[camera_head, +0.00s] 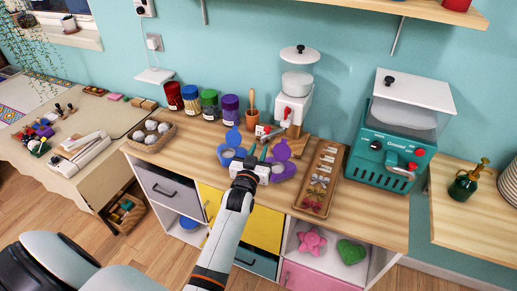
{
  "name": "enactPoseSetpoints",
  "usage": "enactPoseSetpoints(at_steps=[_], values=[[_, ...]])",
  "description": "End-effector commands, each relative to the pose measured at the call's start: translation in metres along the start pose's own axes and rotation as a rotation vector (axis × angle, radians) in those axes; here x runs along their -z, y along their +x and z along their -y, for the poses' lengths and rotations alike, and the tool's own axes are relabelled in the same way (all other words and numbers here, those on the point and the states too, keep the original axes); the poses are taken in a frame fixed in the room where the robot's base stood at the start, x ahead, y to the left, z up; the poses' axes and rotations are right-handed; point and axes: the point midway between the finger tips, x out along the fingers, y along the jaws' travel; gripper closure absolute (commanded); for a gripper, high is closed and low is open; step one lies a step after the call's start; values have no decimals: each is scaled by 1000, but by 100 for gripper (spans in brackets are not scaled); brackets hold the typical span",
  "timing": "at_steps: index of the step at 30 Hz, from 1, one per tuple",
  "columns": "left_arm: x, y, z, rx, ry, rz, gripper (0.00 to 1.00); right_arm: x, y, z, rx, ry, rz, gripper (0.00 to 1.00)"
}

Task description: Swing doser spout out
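A white dispenser (297,99) with a clear hopper and a round lid stands at the back of the wooden counter. It has a red knob and a small spout-like part (287,124) low on its front. A teal machine (385,150) with a clear hopper and a red-tipped lever (410,167) stands to its right. I cannot tell which one is the doser. My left gripper (257,153) is over the counter, in front of the white dispenser and apart from it. Its two fingers point away from me with a gap between them, and they look empty. My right gripper is out of view.
A wooden tray (334,160) of small items lies to the right. Several coloured jars (209,104) and a basket (152,134) stand to the left.

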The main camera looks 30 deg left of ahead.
Motion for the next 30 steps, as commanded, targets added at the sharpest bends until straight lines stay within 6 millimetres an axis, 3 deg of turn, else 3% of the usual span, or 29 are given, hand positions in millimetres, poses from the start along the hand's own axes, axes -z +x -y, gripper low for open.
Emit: enactPoseSetpoints(at_steps=[1, 4, 12, 18, 25, 30], values=[[4, 2, -6, 1, -30, 2, 83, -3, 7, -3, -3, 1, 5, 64], [13, 9, -23, 14, -176, 4, 100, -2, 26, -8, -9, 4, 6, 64], [20, 34, -76, 147, -860, -40, 100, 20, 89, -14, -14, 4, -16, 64], [6, 38, -89, 260, -1227, -119, 100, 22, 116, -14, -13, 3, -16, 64], [-5, 43, -89, 302, -1356, -158, 100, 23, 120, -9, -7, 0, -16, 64], [-8, 66, -82, 302, -1357, -157, 100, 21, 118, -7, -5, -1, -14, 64]])
